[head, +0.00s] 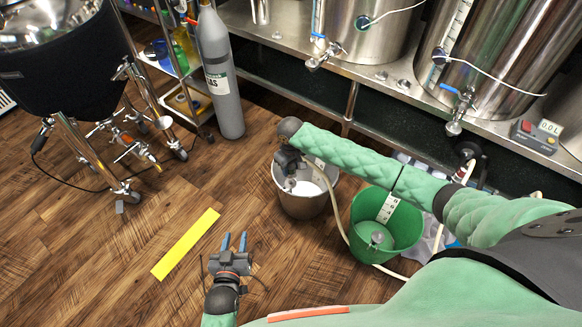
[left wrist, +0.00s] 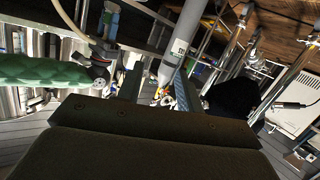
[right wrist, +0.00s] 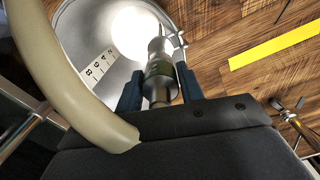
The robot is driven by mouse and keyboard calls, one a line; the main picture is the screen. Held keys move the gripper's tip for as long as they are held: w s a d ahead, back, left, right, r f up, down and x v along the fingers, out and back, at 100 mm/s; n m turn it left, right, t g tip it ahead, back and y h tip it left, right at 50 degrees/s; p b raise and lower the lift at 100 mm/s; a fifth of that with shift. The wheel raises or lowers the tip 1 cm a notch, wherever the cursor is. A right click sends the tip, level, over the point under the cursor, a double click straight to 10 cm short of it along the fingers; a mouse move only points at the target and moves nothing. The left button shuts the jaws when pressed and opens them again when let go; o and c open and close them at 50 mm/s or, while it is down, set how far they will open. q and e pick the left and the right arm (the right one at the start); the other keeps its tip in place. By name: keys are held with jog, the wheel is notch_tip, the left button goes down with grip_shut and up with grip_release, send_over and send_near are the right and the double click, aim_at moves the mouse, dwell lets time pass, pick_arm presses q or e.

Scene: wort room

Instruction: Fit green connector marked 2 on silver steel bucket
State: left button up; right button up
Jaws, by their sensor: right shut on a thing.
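The silver steel bucket (head: 303,207) stands on the wood floor below my right gripper (head: 290,168). In the right wrist view, my right gripper (right wrist: 160,92) is shut on a metal cylindrical connector (right wrist: 160,70) with a dark greenish band. No number is readable on it. The connector is over the bucket opening, close to the rim; whether it touches the bucket (right wrist: 75,28) I cannot tell. My left gripper (head: 235,238) is open and empty above the floor, left of the bucket, and its fingers show in the left wrist view (left wrist: 155,88).
A green bucket (head: 372,200) with a metal fitting inside stands right of the steel one. A cream hose (head: 345,225) loops between them. Steel tanks (head: 490,55) stand on the bench behind.

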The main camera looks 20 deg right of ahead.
aim_at(291, 181)
jog(key=shift+f, duration=0.15)
jog(key=shift+f+b, duration=0.2)
jog(key=shift+b, duration=0.25)
jog(key=shift+f, duration=1.05)
pick_arm(q)
notch_tip(291, 181, up, 7)
jog(key=w+t, duration=0.2)
jog(key=shift+w+h, duration=0.2)
jog(key=shift+h, duration=0.1)
jog(key=shift+r+p, duration=0.8)
jog(key=shift+p, duration=0.1)
jog(key=shift+f, duration=0.2)
pick_arm(e)
jog(key=shift+f, duration=1.3)
dwell(0.4)
jog(key=o, duration=1.1)
